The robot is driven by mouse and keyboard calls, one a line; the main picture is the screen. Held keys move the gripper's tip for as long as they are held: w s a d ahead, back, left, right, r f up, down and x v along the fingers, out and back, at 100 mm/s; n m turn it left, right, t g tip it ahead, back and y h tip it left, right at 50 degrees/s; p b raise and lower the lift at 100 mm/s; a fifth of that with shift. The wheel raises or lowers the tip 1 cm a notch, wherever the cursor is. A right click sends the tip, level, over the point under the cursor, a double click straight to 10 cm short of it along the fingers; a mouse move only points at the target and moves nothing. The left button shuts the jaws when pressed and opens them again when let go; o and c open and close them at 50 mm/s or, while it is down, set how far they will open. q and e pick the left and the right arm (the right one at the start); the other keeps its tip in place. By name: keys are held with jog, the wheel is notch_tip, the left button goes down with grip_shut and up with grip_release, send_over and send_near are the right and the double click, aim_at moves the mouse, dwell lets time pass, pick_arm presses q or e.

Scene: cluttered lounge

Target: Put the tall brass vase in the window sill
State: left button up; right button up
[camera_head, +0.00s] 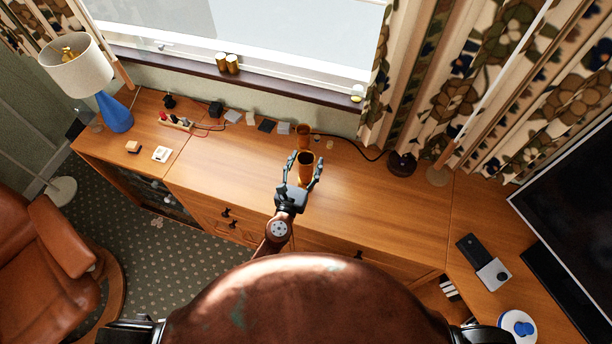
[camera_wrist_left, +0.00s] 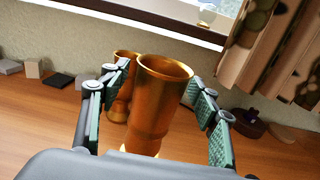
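A tall brass vase (camera_head: 306,167) stands upright on the wooden cabinet top, and in the left wrist view it (camera_wrist_left: 160,105) fills the middle. My left gripper (camera_head: 304,168) is open, with one finger on each side of this vase. In the left wrist view the fingers (camera_wrist_left: 160,95) show gaps to the vase, so they do not seem to grip it. A second brass vase (camera_head: 303,134) stands just behind it, partly hidden by it in the left wrist view (camera_wrist_left: 122,100). The window sill (camera_head: 290,90) runs behind the cabinet. My right gripper is not in view.
Two small brass pieces (camera_head: 228,64) stand on the sill, with a small pale object (camera_head: 356,93) at its right end. The sill between is clear. Small items and cables (camera_head: 265,125) lie along the cabinet's back. A blue lamp (camera_head: 114,112) stands left; curtains (camera_head: 440,80) hang right.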

pick_arm(q)
grip_shut()
dwell(0.5)
jog(key=shift+r, duration=0.15)
